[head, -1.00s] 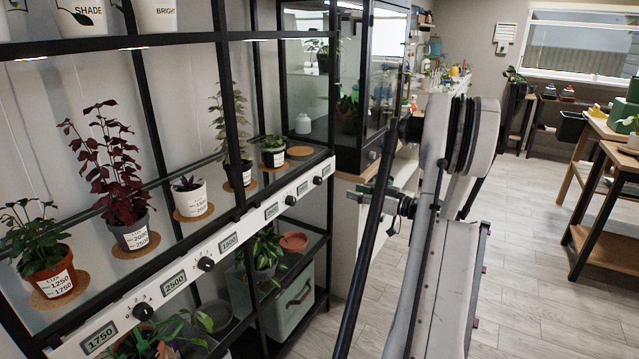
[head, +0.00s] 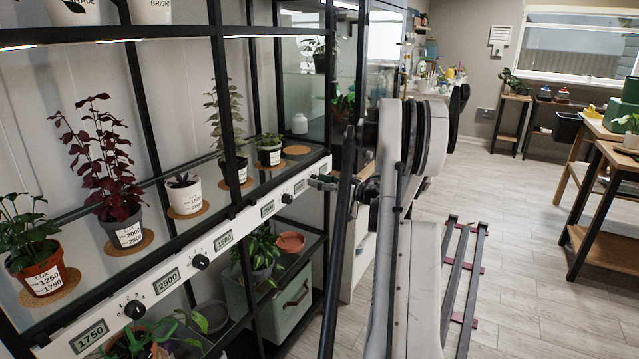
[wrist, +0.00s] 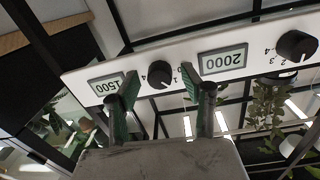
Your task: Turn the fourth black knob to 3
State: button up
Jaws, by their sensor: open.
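A white panel (wrist: 135,66) runs along the shelf front with black knobs and small displays. In the wrist view the panel is upside down. A black knob (wrist: 160,77) sits between displays reading 2000 (wrist: 223,62) and 1500 (wrist: 106,85), near the panel's end. My open gripper (wrist: 160,81) has one green-padded fingertip on each side of this knob in the picture; contact cannot be told. Its pointer setting is not readable.
More knobs (head: 200,261) and displays (head: 166,281) line the panel nearer me. Potted plants on cork mats stand on the glass shelf just above, including a dark red one (head: 110,170). Black shelf posts (head: 222,110) cross in front.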

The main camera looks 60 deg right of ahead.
jog(key=shift+c, duration=0.5)
grip_shut()
jog(key=shift+m, duration=0.3)
jog(key=shift+d+m+g+y+b, duration=0.15)
jog(key=shift+m+b, duration=0.1)
jog(key=shift+m, duration=3.45)
jog(key=shift+a+m+g+y+b, duration=0.15)
jog(key=shift+m+b, duration=0.1)
jog(key=shift+m, duration=3.45)
